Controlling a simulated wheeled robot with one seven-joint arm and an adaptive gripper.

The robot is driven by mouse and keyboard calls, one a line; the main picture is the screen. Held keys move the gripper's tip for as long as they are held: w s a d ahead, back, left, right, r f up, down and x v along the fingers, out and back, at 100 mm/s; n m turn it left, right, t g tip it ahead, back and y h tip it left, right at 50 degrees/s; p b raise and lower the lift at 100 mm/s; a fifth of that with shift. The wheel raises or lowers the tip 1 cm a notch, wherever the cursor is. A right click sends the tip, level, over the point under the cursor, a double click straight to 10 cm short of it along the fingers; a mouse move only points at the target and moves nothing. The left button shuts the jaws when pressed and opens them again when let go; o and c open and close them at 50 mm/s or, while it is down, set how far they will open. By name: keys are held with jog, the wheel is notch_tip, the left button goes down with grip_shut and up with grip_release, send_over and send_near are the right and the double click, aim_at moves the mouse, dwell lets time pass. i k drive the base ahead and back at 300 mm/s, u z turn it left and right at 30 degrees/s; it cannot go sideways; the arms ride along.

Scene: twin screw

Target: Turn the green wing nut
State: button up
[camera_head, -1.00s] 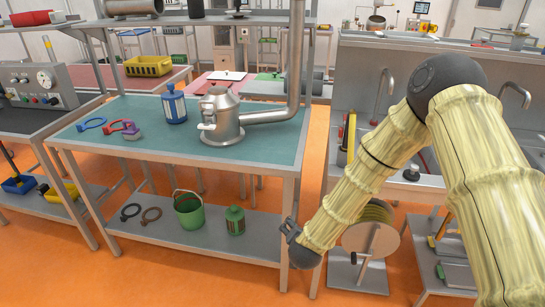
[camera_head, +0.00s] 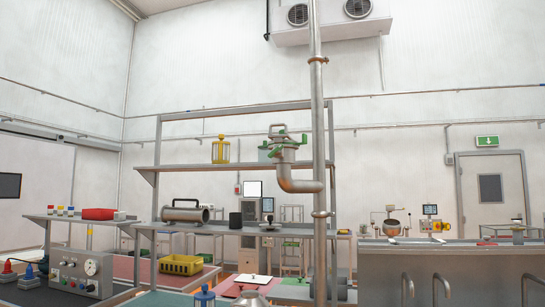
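A grey metal vessel (camera_head: 288,158) with a clamped lid sits at upper shelf height. It joins a bent pipe that runs to the tall vertical pipe. Small green parts show on the vessel: one green wing nut (camera_head: 275,152) at its left front and another green piece (camera_head: 304,139) at its right. They are too small to tell their exact shape or how far they are turned. My gripper and arm are out of view.
The upper shelf (camera_head: 200,167) holds a yellow lantern-like cage (camera_head: 221,150). The shelf below holds a metal cylinder (camera_head: 186,213). The vertical pipe (camera_head: 319,200) rises right of the vessel. A steel sink unit (camera_head: 450,270) stands at the right, and a control box (camera_head: 80,272) at the left.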

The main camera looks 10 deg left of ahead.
aim_at(277, 151)
jog(key=k, duration=0.85)
jog(key=u, duration=0.75)
jog(key=i, duration=0.6)
jog(key=u, duration=0.6)
jog(key=i, duration=0.75)
jog(key=z, duration=0.85)
jog(key=i, duration=0.55)
jog(key=z, duration=0.55)
